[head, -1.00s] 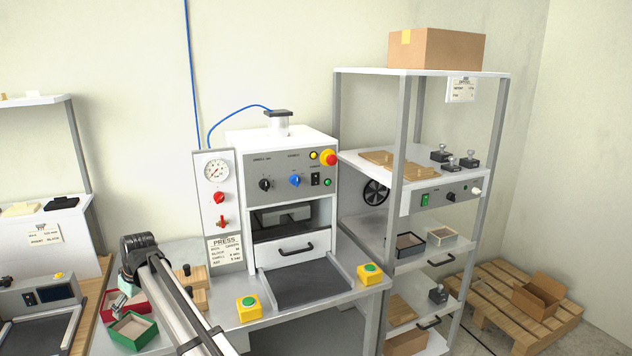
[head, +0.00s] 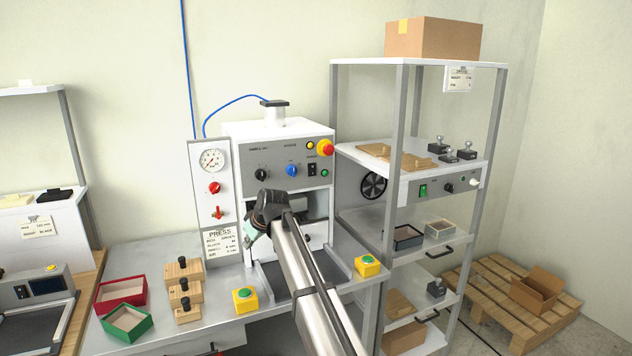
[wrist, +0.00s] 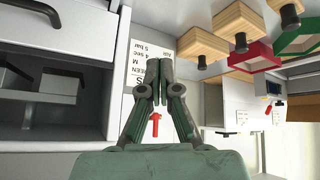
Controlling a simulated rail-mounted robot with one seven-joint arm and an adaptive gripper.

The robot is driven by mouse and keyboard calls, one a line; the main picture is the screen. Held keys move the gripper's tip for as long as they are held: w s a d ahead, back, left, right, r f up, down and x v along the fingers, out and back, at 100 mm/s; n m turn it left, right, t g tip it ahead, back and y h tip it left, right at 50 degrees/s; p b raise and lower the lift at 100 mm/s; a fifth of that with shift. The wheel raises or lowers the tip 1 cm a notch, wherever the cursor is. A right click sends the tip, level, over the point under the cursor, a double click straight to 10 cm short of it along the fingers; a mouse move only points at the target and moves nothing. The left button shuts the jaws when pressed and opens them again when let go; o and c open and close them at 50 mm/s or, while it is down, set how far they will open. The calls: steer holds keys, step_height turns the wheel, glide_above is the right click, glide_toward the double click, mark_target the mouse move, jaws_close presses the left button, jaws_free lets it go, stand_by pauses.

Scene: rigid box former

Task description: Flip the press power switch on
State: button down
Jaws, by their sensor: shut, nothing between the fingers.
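The press (head: 283,135) stands at the back of the table. On its grey front panel, the small black power switch (head: 312,169) sits between the blue knob (head: 292,170) and the green button (head: 325,173). Its on or off position is too small to tell. My gripper (head: 249,236) is in front of the press, below and left of the switch and apart from it. In the wrist view my gripper (wrist: 159,72) is shut and empty, with its fingers in front of the PRESS label plate. The switch is not in the wrist view.
A red emergency button (head: 325,147) sits above the switch. The side plate carries a red valve handle (head: 217,212). Yellow button boxes (head: 245,300) stand at the table front. Wooden blocks (head: 185,290) and open boxes lie left. A shelf rack (head: 400,150) stands close right.

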mark_target(313, 175)
steer(key=w+d+r+n+t, duration=0.2)
steer(key=d+r+n+t, duration=0.1)
steer(key=d, duration=0.5)
steer(key=w+d+r+n+t+y+b, duration=0.1)
steer(key=w+d+r+n+t, duration=0.2)
steer(key=d+r+n, duration=0.2)
steer(key=w+d+r+n+t+y+b, duration=0.1)
steer(key=w+d+r+n+t, duration=0.2)
steer(key=d+r, duration=0.5)
steer(key=d+t, duration=0.1)
steer(key=d, duration=0.4)
steer(key=shift+r+n, duration=0.35)
steer(key=shift+n, duration=0.05)
steer(key=shift+w, duration=0.15)
steer(key=p+x, duration=0.5)
steer(key=x, duration=0.8)
steer(key=shift+w+r, duration=0.15)
steer(key=shift+w+a, duration=0.15)
steer(key=shift+w, duration=0.15)
steer(key=shift+f+b, duration=0.35)
steer(key=shift+b, duration=0.1)
